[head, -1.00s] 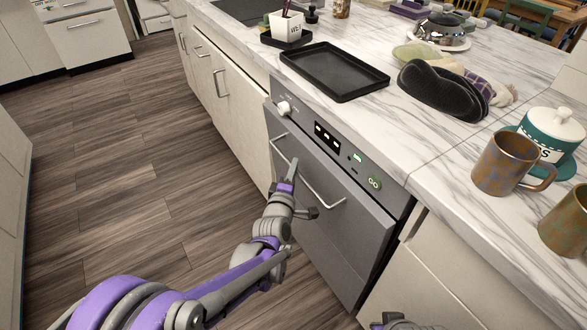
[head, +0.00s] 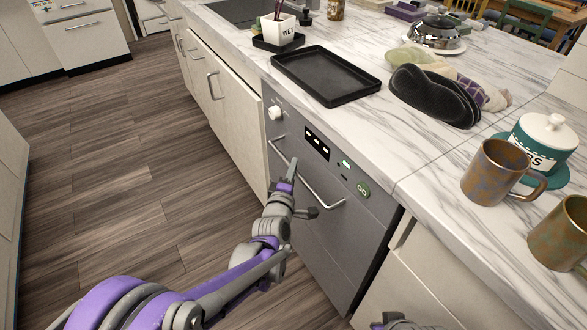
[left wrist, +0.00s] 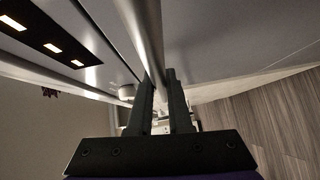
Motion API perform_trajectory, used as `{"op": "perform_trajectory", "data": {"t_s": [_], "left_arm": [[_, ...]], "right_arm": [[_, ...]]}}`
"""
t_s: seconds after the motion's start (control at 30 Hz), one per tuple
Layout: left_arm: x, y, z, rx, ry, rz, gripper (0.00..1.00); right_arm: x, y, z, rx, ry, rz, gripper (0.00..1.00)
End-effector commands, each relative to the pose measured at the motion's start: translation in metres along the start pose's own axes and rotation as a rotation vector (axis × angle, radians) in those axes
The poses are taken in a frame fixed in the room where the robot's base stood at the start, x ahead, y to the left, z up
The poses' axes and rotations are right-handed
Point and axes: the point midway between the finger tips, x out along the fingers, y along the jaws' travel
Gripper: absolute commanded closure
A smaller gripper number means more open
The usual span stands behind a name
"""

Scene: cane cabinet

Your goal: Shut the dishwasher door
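The grey dishwasher door (head: 322,240) stands under the marble counter, with a silver bar handle (head: 322,192) across it. It looks almost level with the cabinet front; whether it is fully latched I cannot tell. My left gripper (head: 292,172) is at the handle, in front of the door. In the left wrist view its two dark fingers (left wrist: 160,100) stand close together with a narrow gap, and the handle (left wrist: 146,35) runs to their tips. Whether they grip it is unclear. A grey piece of my right arm (head: 397,322) shows at the bottom edge.
Pale cabinets (head: 228,110) flank the dishwasher. The wooden floor (head: 120,170) to the left is clear.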

Motion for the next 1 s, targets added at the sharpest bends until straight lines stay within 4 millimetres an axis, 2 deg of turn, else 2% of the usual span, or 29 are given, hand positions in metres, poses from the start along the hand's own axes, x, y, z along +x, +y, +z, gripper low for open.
{"op": "perform_trajectory", "data": {"t_s": [0.27,0.3,0.43,0.47,0.77,0.87,1.0], "left_arm": [[0.003,0.003,0.004,-0.001,-0.004,0.004,1.0],[0.003,0.003,0.004,-0.001,-0.005,0.005,0.79],[0.002,0.002,0.004,-0.001,-0.004,0.004,0.56],[0.002,0.002,0.004,-0.001,-0.004,0.004,0.53],[0.0,0.002,0.003,0.0,-0.003,0.002,0.53],[-0.008,0.002,0.003,0.0,-0.003,0.002,0.53],[-0.033,0.003,0.003,-0.001,-0.004,0.003,0.53]], "right_arm": [[0.0,0.0,0.0,0.0,0.0,0.0,1.0],[0.0,0.0,0.0,0.0,0.0,0.0,1.0],[0.0,0.0,0.0,0.0,0.0,0.0,1.0],[0.0,0.0,0.0,0.0,0.0,0.0,1.0],[0.0,0.0,0.0,0.0,0.0,0.0,1.0],[-0.002,0.0,0.0,0.0,0.0,0.0,1.0],[-0.007,0.0,-0.002,0.0,0.002,0.0,1.0]]}}
